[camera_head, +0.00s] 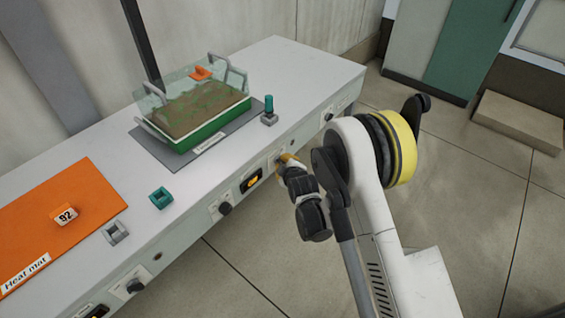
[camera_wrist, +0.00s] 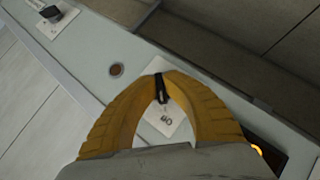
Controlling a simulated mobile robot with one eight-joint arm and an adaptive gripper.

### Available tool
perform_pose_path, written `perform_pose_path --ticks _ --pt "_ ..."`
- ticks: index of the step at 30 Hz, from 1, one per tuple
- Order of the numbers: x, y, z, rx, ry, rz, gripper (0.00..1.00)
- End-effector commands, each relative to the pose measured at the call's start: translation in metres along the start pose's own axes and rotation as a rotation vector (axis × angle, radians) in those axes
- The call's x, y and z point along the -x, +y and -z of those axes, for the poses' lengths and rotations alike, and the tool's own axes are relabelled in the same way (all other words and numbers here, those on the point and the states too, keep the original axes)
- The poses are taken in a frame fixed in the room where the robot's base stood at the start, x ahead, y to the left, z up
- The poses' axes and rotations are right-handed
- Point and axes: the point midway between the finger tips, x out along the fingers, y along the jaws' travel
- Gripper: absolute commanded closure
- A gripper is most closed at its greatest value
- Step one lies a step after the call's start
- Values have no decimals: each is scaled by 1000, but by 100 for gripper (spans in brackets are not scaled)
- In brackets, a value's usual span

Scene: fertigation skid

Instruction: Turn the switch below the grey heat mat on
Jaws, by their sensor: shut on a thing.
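The grey heat mat (camera_head: 151,149) lies on the bench under a green tray of soil with a clear cover. In the bench's front face below it is a switch with a white plate, mostly hidden by my gripper (camera_head: 287,160) in the head view. In the wrist view, the switch's black knob (camera_wrist: 161,90) is between the yellow fingertips of my gripper (camera_wrist: 161,80). The fingers are shut on the knob. Lettering shows on the white plate (camera_wrist: 166,122), but the switch's setting is hard to tell.
An orange lamp (camera_head: 251,181) glows on the panel beside the switch. Other knobs (camera_head: 225,208) and (camera_head: 135,285) sit along the same front. An orange heat mat (camera_head: 95,195) lies at left. Small teal and grey blocks stand on the bench. The floor in front is clear.

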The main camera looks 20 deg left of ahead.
Motion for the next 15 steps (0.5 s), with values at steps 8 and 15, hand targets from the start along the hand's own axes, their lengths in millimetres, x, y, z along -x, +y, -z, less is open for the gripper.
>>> perform_pose_path --ticks 8,15 --pt "0 1 2 -16 3 15 100" --pt "0 2 2 -99 4 95 100"
